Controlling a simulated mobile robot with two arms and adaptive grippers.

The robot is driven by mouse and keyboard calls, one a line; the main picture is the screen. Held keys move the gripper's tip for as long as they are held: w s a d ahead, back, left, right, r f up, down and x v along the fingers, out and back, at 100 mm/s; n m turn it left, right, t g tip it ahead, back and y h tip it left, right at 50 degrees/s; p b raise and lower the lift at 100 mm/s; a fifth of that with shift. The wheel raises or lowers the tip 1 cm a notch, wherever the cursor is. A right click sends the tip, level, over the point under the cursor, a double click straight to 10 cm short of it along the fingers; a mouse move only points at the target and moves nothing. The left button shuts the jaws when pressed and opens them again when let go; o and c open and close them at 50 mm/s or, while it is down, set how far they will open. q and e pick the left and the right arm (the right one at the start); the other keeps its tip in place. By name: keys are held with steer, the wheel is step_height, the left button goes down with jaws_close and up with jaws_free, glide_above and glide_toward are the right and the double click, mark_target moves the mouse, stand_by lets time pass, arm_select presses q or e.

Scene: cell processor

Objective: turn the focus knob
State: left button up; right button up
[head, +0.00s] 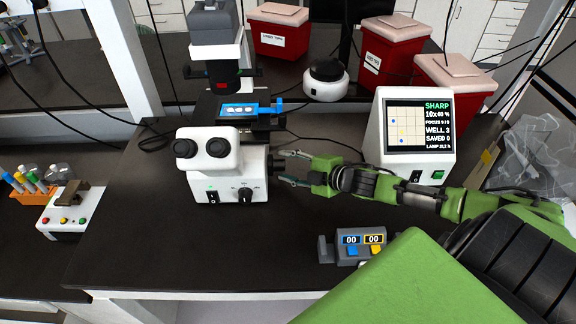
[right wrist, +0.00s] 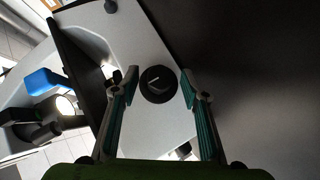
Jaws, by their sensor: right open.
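The white microscope (head: 222,160) stands on the dark bench, with a blue-framed slide holder (head: 262,108) on its stage. The round black focus knob (right wrist: 158,84) is on its right side; in the head view the knob (head: 274,166) is small and dark. My right gripper (head: 283,168) points left at it, open. In the right wrist view the fingers (right wrist: 160,75) stand on either side of the knob, with gaps showing; contact cannot be told. The monitor (head: 419,124) reads SHARP, 10x, WELL 3, SAVED 0. My left gripper is not in view.
A grey counter box (head: 347,262) showing 00 and 00 stands on the bench in front of my right arm. Red bins (head: 392,58) are behind. Bench left of the counter box is clear.

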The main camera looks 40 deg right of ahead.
steer(key=c, duration=1.1)
steer(key=shift+a+r+p, duration=0.1)
steer(key=shift+r+p, duration=0.15)
steer(key=shift+p, duration=0.2)
steer(key=shift+f+m+g, duration=0.2)
steer(key=shift+m+g, duration=0.2)
steer(key=shift+g, duration=0.1)
steer(key=o, duration=1.1)
steer(key=shift+v, duration=2.5)
steer(key=v, duration=0.7)
